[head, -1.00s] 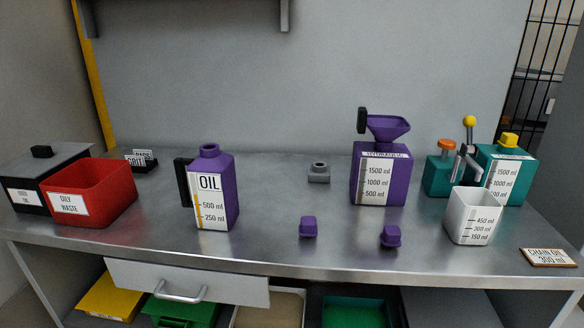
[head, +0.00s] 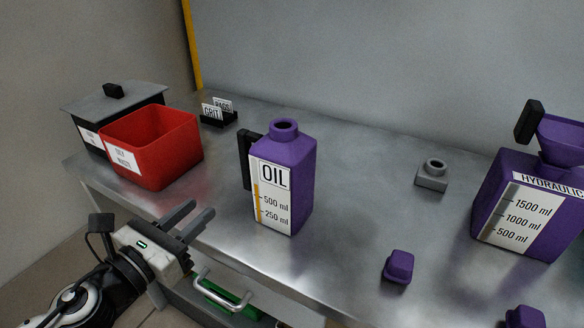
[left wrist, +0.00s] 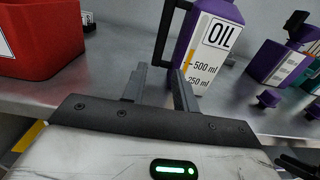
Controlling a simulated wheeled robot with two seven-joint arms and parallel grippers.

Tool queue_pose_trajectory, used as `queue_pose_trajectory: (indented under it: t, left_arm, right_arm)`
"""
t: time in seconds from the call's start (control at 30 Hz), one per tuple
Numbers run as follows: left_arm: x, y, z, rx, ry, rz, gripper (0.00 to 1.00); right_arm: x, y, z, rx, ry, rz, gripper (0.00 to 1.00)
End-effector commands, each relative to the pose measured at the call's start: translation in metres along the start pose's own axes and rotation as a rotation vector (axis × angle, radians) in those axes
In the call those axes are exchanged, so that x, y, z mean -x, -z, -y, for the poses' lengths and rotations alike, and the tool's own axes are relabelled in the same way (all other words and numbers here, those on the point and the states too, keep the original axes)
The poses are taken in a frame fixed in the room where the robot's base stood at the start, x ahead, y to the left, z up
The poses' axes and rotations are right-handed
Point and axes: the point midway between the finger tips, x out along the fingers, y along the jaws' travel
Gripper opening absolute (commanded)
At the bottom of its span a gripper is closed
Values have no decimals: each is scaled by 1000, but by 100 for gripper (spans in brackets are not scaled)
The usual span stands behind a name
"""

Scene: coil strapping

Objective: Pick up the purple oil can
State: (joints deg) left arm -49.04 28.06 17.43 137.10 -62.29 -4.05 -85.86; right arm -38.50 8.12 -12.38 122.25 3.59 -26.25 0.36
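The purple oil can (head: 290,170) stands upright and uncapped on the metal bench, with a white OIL label on its front and a black handle (head: 245,160) on its left side. My left gripper (head: 188,220) is in front of the bench edge, to the lower left of the can. Its two fingers are apart with nothing between them. In the left wrist view the oil can (left wrist: 207,45) is just beyond the fingertips (left wrist: 160,78), a little to the right, with a gap.
A red waste bin (head: 155,150) and a dark lidded box (head: 112,98) stand at left. A purple hydraulic can (head: 530,205) with a funnel stands at right. A purple cap (head: 398,266) and a grey fitting (head: 432,176) lie between.

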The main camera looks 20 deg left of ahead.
Motion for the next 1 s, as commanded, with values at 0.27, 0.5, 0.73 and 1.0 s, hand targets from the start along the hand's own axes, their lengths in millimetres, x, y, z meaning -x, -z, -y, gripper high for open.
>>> queue_pose_trajectory:
  t: [0.27,0.5,0.73,1.0]
  left_arm:
    - [-52,-7,0,-18,3,4,29]
    - [-90,-4,0,-11,0,2,29]
    - [-103,-2,0,-10,-1,1,29]
    - [-138,-8,1,-9,-2,2,29]
  right_arm:
    - [10,-1,0,18,-13,43,36]
    - [12,-3,-2,37,-19,62,36]
    - [12,2,-5,54,-20,55,36]
    - [15,8,-6,59,-24,55,36]
